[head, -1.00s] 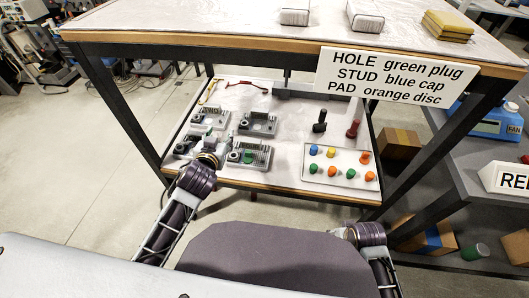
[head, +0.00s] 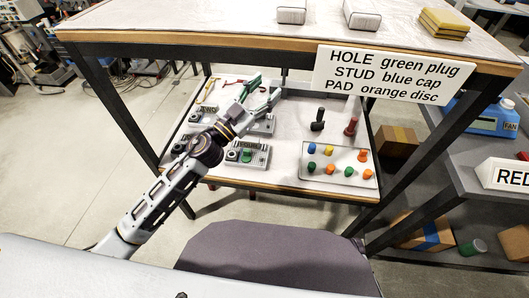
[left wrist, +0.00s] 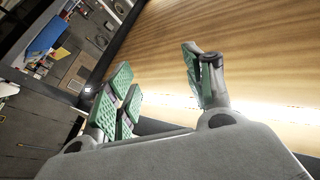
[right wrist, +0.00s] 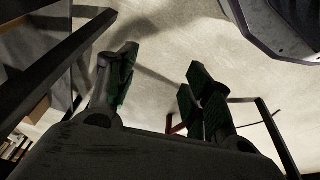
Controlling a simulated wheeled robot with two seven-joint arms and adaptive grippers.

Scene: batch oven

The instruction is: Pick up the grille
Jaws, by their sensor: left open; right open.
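I cannot single out a grille with certainty in any view. My left gripper (head: 262,97) is open and empty, with green finger pads, above the back part of that shelf. In the left wrist view its spread fingers (left wrist: 160,90) face a wooden surface. My right gripper (right wrist: 155,90) is open and empty in the right wrist view, with pale floor beyond; it is outside the head view.
The tabletop (head: 220,22) overhangs the lower shelf (head: 285,150). A tray (head: 338,180) of coloured pegs stands at the shelf's right, with a black peg (head: 318,119) and a red peg (head: 351,126) behind. A sign (head: 393,76) hangs at the right.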

